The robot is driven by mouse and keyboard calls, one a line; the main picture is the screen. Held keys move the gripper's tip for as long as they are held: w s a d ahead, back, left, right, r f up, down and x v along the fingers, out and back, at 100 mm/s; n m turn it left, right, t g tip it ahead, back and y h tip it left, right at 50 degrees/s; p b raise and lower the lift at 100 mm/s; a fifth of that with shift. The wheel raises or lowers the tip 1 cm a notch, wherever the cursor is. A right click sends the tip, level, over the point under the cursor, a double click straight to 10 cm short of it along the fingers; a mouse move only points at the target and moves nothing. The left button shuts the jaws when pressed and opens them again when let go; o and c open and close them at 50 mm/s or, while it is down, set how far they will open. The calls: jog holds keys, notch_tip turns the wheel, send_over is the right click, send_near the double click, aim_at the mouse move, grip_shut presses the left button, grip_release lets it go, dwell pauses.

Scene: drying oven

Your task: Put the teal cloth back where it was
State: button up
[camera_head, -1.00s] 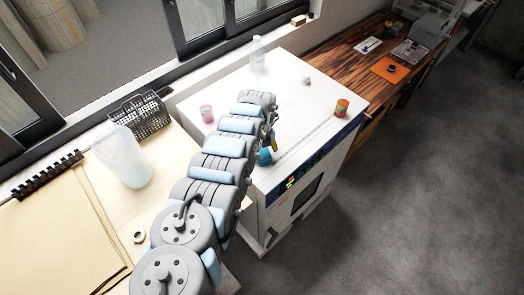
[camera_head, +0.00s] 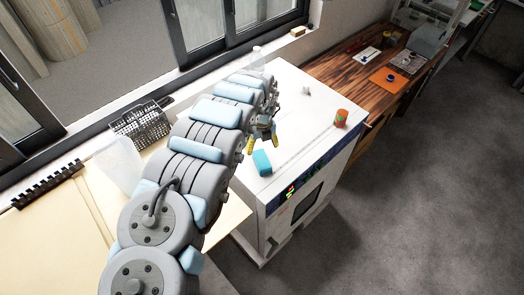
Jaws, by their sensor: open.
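The teal cloth (camera_head: 262,162) is a small folded block on the white top of the drying oven (camera_head: 318,125), near its front left edge. My gripper (camera_head: 266,143), with yellow fingertips, is open just behind the cloth in the picture. It looks empty and apart from the cloth, though its height above the oven top is hard to tell. My arm crosses the oven's left side and hides part of its top.
An orange-red can (camera_head: 341,118) stands at the oven's right edge, and a small white object (camera_head: 306,90) lies farther back. A clear bottle (camera_head: 257,56) is partly hidden behind my arm. A black wire basket (camera_head: 143,122) and translucent container (camera_head: 119,165) stand left. The oven top's middle is clear.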

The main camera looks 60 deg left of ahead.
jog(key=shift+r, duration=1.35)
